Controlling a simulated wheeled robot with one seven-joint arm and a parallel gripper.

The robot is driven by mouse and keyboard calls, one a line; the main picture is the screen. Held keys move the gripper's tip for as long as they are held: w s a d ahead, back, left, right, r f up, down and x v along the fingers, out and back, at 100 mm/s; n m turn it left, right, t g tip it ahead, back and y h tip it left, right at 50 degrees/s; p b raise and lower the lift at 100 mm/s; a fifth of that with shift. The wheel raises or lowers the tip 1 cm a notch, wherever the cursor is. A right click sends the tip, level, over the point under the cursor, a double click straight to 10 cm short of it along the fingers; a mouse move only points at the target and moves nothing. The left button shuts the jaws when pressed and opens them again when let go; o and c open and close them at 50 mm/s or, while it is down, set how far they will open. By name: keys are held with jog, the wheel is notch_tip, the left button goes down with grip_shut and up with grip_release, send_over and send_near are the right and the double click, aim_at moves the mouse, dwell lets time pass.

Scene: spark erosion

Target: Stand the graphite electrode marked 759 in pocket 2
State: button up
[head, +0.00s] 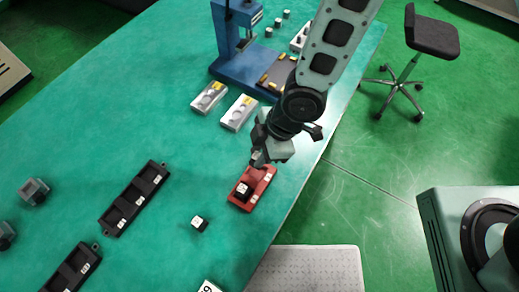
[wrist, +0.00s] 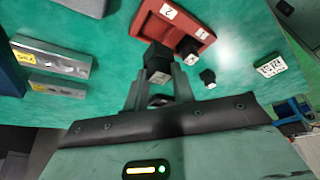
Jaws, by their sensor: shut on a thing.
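My gripper (wrist: 160,82) is shut on a dark block-shaped electrode (wrist: 158,62) with a pale top; its marking cannot be read. The red holder (wrist: 148,22) has pockets labelled 2 and 1. The held electrode is beside the holder's edge in the wrist view; I cannot tell whether it touches. In the head view my gripper (head: 258,160) is at the far end of the red holder (head: 247,206) and hides part of it. Another dark electrode (wrist: 188,47) stands by label 1, also seen in the head view (head: 243,190).
A loose dark block (head: 199,223) stands on the green table left of the holder. A white marked card (wrist: 270,67) lies beyond it. Black trays (head: 135,198) lie further left. Grey metal blocks (head: 238,113) and a blue press (head: 230,65) are behind. The table's right edge is close.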

jog(key=shift+f+b, duration=2.25)
jog(key=shift+f, duration=0.65)
jog(key=shift+f, duration=0.2)
jog(key=o, duration=1.1)
jog(key=shift+r, duration=0.1)
jog(key=p+v, duration=0.3)
jog(key=v, duration=1.4)
jog(key=shift+w+d+r+p, duration=0.1)
jog(key=shift+d+p, duration=0.05)
jog(key=shift+p, duration=0.2)
